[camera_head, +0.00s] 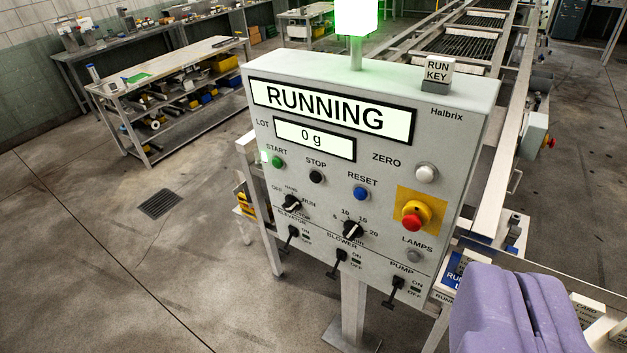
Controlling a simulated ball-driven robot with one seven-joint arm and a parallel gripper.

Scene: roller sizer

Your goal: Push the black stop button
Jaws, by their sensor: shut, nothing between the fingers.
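The black stop button (316,177) is a small round button under the label STOP on the grey control panel (375,180). It sits between the green start button (278,162) and the blue reset button (361,194). The panel display (332,108) reads RUNNING and the smaller one (314,138) reads 0 g. A green lamp (356,16) is lit on top. My gripper (495,290), purple, is at the lower right, shut and empty. In the picture it is below and right of the stop button, well apart from it.
A red emergency knob (413,218) on yellow and a white zero button (427,173) are at the panel's right. Black selector knobs and levers line its lower part. A roller conveyor (462,40) runs behind. A workbench (165,85) stands back left. Floor at left is clear.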

